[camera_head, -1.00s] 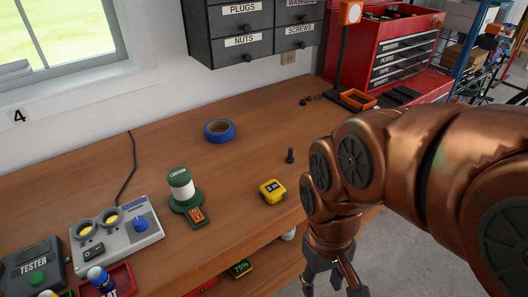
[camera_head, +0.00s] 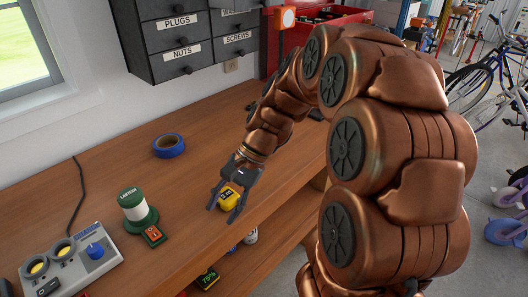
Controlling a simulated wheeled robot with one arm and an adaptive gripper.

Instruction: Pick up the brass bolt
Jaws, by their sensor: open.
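My gripper (camera_head: 221,213) is open and reaches over the workbench, its fingers pointing down and toward the front edge. A yellow tape measure (camera_head: 230,198) shows between and behind the fingers; I cannot tell whether they touch it. The jaws appear empty. No bolt is visible now. A dark upright bolt stood behind the tape measure in the earlier view, and my wrist and gripper now cover that area.
The wooden workbench (camera_head: 110,162) holds blue tape (camera_head: 168,145), a green-and-white lantern (camera_head: 134,205) and a grey control box (camera_head: 75,262). Grey drawers (camera_head: 180,45) hang above. A red toolbox (camera_head: 300,35) stands behind my arm. Bench space left of the tape is clear.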

